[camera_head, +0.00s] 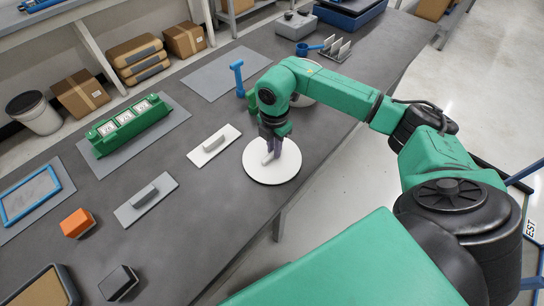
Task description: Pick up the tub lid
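A round white disc, which looks like the tub lid (285,172), lies flat on the dark table close to its right edge. My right gripper (270,155) points down over the middle of the disc, with its fingertips at or just above the surface. The fingers cover the disc's centre, so I cannot tell whether they hold a knob there or how far apart they are. My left gripper is not in view.
Two plates with handles (214,144) (146,199) lie left of the disc. A green rack (125,125), an orange block (77,222) and a dark block (118,282) stand farther left. A blue tool (238,78) stands behind the gripper.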

